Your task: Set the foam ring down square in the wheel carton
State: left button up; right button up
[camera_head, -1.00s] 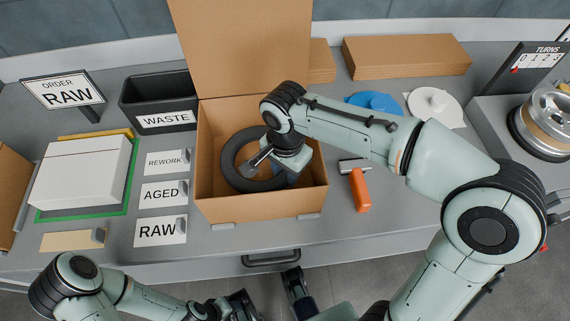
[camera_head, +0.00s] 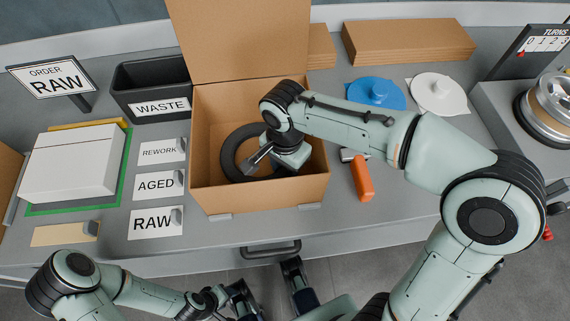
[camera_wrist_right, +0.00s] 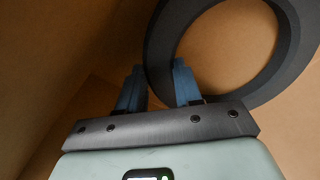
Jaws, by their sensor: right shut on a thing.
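The foam ring (camera_head: 229,158) is a thick dark grey ring inside the open brown wheel carton (camera_head: 258,200). It also shows in the wrist view (camera_wrist_right: 294,45), with brown cardboard through its hole. My right gripper (camera_head: 264,157) reaches down into the carton. In the wrist view its two blue fingers (camera_wrist_right: 158,88) sit either side of the ring's near wall, shut on it. The hand hides the ring's right part in the head view. I cannot tell whether the ring rests flat on the carton floor. My left gripper (camera_head: 268,292) is low at the front edge of the view, its jaws unclear.
The carton's tall lid flap (camera_head: 240,40) stands up behind. An orange-handled tool (camera_head: 361,180) lies right of the carton. RAW, AGED and REWORK cards (camera_head: 157,184) lie left, with a black waste bin (camera_head: 150,88) behind. Blue (camera_head: 376,93) and white (camera_head: 437,94) lids lie back right.

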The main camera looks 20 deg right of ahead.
jog(key=shift+f+b, duration=0.35)
jog(key=shift+f, duration=0.25)
jog(key=o, duration=1.7)
